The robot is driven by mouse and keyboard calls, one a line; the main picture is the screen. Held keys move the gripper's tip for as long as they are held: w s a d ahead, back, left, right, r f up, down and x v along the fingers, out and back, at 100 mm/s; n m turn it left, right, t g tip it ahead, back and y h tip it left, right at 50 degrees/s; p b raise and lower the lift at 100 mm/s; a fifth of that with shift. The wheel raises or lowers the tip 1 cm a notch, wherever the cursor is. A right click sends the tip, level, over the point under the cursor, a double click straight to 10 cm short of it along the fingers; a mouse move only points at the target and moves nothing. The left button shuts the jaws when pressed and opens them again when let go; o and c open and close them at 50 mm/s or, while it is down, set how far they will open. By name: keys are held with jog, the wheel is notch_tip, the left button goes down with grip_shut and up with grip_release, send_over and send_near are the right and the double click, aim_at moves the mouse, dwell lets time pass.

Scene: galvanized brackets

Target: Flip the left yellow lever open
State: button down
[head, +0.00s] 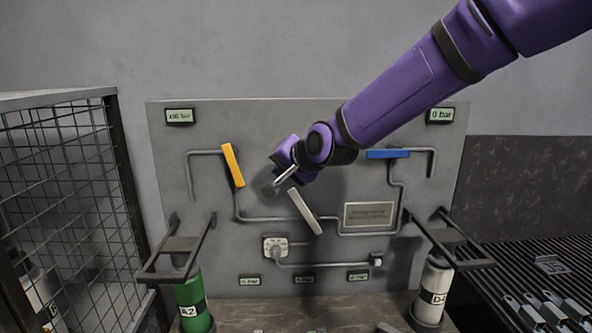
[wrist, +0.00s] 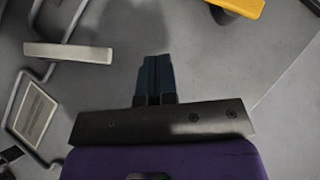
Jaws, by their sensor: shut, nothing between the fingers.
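The left yellow lever (head: 232,165) is on the grey panel (head: 330,120) in the head view, at the panel's upper left. It is tilted steeply, its top leaning left. Part of it shows in the wrist view (wrist: 240,6) at the top right edge. My gripper (head: 277,185) is in front of the panel, right of the yellow lever and apart from it. In the wrist view its two dark fingers (wrist: 155,75) are together with nothing between them.
A light grey lever (head: 305,212) lies below right of my gripper, and a blue lever (head: 388,154) is farther right. A wire cage (head: 70,165) stands at left. A green cylinder (head: 190,290) and a white cylinder (head: 434,285) stand below brackets.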

jog(key=shift+s+d+r, duration=0.2)
jog(key=shift+s+d, duration=0.6)
jog(key=shift+s+d+r, duration=0.2)
jog(key=shift+s+d, duration=0.55)
